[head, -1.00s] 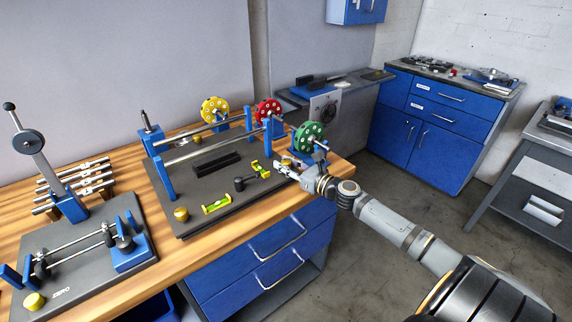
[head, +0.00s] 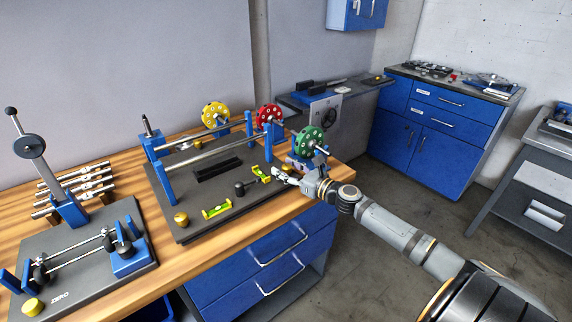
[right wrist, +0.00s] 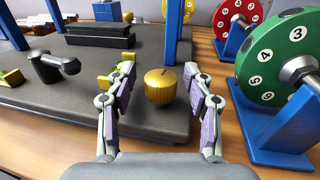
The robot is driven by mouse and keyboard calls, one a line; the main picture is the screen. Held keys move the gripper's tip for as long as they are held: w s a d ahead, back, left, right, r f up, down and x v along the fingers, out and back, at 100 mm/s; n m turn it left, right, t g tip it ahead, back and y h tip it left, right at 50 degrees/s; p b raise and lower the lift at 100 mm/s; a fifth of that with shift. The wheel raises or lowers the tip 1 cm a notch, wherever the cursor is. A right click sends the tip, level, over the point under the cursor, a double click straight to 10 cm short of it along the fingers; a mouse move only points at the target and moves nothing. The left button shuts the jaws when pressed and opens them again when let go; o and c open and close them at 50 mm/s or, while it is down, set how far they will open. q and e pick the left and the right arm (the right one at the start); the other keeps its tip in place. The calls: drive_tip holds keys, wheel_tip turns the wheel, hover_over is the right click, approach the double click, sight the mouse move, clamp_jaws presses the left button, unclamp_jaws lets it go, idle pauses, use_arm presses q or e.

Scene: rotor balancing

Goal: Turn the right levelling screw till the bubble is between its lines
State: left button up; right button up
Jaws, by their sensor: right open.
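The right levelling screw, a gold knob (right wrist: 160,87) with a dark slot mark on top, stands at the corner of the dark base plate (right wrist: 150,122) in the right wrist view. My right gripper (right wrist: 165,80) is open, one finger on each side of the knob, with visible gaps. In the head view my right gripper (head: 281,174) is at the plate's right front corner and covers that screw. A yellow-green level (head: 261,174) lies just left of the gripper; another level (head: 216,210) lies along the front edge. Their bubbles are too small to read. My left gripper is out of view.
A green numbered rotor (head: 309,140) on a blue stand is close to the right of my gripper. A black knobbed post (head: 240,187) and another gold screw (head: 181,219) stand on the plate. Steel rails (head: 215,148) cross above it.

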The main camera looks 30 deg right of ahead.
sight(286, 167)
wheel_tip(286, 167, up, 10)
drive_tip(key=shift+f, duration=0.2)
drive_tip(key=shift+s+a+f+p, duration=0.2)
drive_tip(key=shift+f+p, duration=0.1)
drive_tip(key=shift+f, duration=0.05)
drive_tip(key=s+a+f+m+h+p, duration=0.3)
drive_tip(key=s+f+m+h+p, duration=0.35)
drive_tip(key=s+f+h, duration=0.3)
drive_tip(key=shift+h, duration=0.35)
drive_tip(key=x, duration=0.7)
drive_tip(key=p+x, duration=0.1)
drive_tip(key=x, duration=0.2)
drive_tip(key=shift+w+d+r, duration=0.15)
drive_tip(key=shift+d, duration=0.2)
